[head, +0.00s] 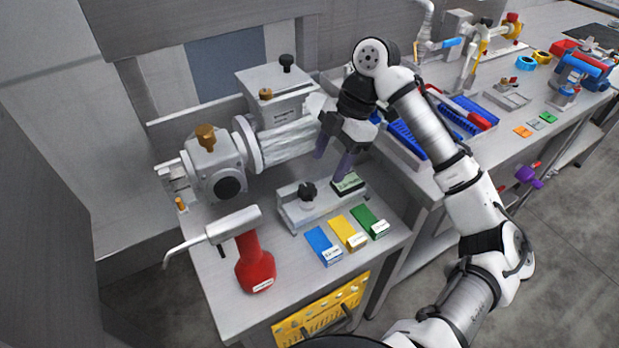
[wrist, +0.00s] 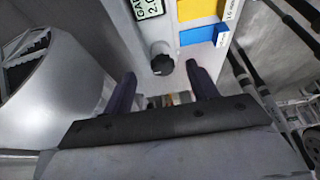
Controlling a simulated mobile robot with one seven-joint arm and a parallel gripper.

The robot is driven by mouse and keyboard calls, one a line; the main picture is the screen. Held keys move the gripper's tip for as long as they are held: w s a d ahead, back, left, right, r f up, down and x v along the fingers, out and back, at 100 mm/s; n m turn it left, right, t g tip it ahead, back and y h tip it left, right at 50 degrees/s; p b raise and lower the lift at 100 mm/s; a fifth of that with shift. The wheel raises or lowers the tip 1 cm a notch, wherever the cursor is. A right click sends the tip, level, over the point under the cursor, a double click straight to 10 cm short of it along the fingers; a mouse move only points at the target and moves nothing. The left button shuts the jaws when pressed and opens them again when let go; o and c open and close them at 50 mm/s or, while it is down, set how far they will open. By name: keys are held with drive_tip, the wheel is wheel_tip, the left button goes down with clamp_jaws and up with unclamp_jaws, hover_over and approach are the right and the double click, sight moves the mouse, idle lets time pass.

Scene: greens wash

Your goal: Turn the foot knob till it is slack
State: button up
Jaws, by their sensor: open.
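A black knob (head: 307,190) sits on a grey metal block (head: 318,211) on the bench; I take it as the foot knob. In the wrist view the black knob (wrist: 162,65) shows between and just beyond my two fingertips, with a pale base around it. My gripper (head: 333,166) is open, with its two dark purple fingers apart and pointing down, near the block. In the wrist view my gripper (wrist: 161,75) has nothing between the fingers that I can see it touch. A green-edged label (wrist: 150,6) reading a gap value sits on the block.
Blue (head: 323,245), yellow (head: 347,232) and green (head: 369,221) labelled tags lie in front of the block. A red-handled tool (head: 255,264) stands at the front left. A grey machine with a round flange (head: 248,144) stands behind. Blue trays (head: 462,117) lie on the right bench.

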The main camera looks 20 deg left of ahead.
sight(307, 188)
drive_tip(key=shift+s+a+f, duration=0.2)
drive_tip(key=shift+s+a, duration=0.4)
drive_tip(key=shift+s, duration=0.05)
drive_tip(key=shift+s+a+f, duration=0.15)
drive_tip(key=shift+s+a, duration=0.45)
drive_tip(key=shift+p+x, duration=0.3)
drive_tip(key=shift+x, duration=1.8)
drive_tip(key=shift+w, duration=0.1)
drive_tip(key=c, duration=1)
